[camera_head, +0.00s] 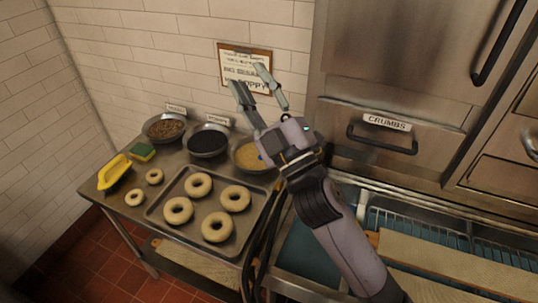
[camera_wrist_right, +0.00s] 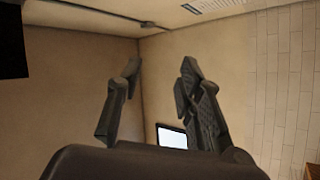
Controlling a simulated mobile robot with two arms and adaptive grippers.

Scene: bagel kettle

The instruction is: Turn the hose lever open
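I cannot make out the hose lever in either view. Black hose-like lines (camera_head: 262,243) hang at the right end of the steel table, beside my right arm; I cannot tell where they lead. My right gripper (camera_head: 250,78) is raised above the back right of the table, pointing up toward the wall sign. Its fingers are apart with nothing between them. In the right wrist view the gripper (camera_wrist_right: 160,76) is also open and empty, facing bare walls. My left gripper is not in view.
The table holds a tray (camera_head: 157,222) of bagels, two smaller bagels, several topping bowls (camera_head: 208,142), a green sponge (camera_head: 142,152) and a yellow object (camera_head: 114,172). A steel unit with a CRUMBS drawer (camera_head: 375,130) stands at right. Wooden boards (camera_head: 445,268) lie at lower right.

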